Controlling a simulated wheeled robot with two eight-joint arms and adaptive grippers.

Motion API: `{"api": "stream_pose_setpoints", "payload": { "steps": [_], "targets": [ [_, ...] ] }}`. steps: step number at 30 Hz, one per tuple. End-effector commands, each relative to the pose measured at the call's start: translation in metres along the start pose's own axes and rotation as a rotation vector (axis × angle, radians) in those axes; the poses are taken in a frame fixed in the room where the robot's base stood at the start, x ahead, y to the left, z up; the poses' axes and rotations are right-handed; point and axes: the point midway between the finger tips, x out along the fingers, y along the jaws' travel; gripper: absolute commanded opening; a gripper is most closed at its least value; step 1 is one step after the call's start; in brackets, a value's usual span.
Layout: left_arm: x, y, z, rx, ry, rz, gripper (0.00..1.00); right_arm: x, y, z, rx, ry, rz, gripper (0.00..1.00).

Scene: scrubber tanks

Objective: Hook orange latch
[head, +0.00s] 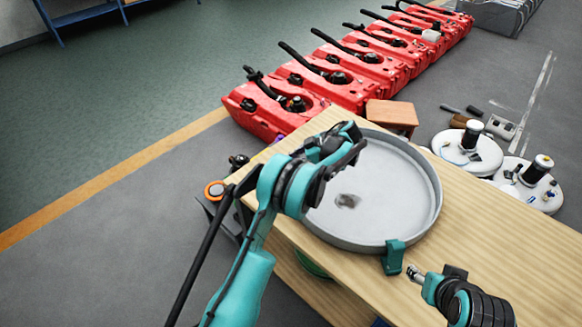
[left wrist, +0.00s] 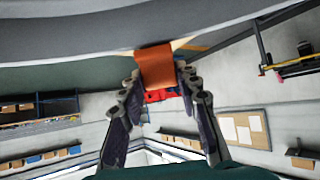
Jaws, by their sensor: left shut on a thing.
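The orange latch (left wrist: 154,66) hangs at the edge of a grey rim (left wrist: 60,45) in the left wrist view. My left gripper (left wrist: 162,80) is shut on it, with one finger on each side. In the head view my left gripper (head: 350,148) is at the far left edge of a round grey tank lid (head: 437,190); the orange latch is hidden there behind the gripper. A teal latch (head: 394,258) sits at the near edge of the lid. My right gripper (head: 418,275) is at the lower right, close to the teal latch; its fingers are not clear.
The lid rests on a wooden table (head: 500,240). Red tanks (head: 345,88) stand in a row behind it. A brown box (head: 392,114) and white round lids (head: 467,152) with black fittings lie beyond the table. The table's right part is clear.

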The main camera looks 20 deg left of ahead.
Motion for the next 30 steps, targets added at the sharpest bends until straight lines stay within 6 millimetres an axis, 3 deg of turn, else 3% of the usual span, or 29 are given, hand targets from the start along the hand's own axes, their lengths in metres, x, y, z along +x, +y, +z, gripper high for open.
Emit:
{"api": "stream_pose_setpoints", "payload": {
  "steps": [10,11,12,13,23,30],
  "targets": [
    [0.001,-0.001,0.001,0.002,0.000,-0.001,0.00,0.000,0.000,0.000,0.000,0.000,0.000,0.53],
    [0.001,-0.001,0.001,0.002,0.000,-0.001,0.40,0.000,0.000,0.000,0.000,0.000,0.000,0.53],
    [0.000,-0.001,0.001,0.001,0.000,-0.001,0.50,0.000,0.000,0.000,0.000,0.000,0.000,0.53],
    [0.000,-0.001,0.001,0.001,0.000,-0.001,0.53,0.000,0.000,0.000,0.000,0.000,0.000,0.53],
    [-0.002,0.000,0.001,0.001,0.001,0.000,0.53,0.000,0.000,0.000,0.000,0.000,0.000,0.53],
    [-0.040,0.000,0.001,0.002,0.001,0.002,0.53,0.000,0.000,0.000,0.000,0.000,0.000,0.53]
  ]
}}
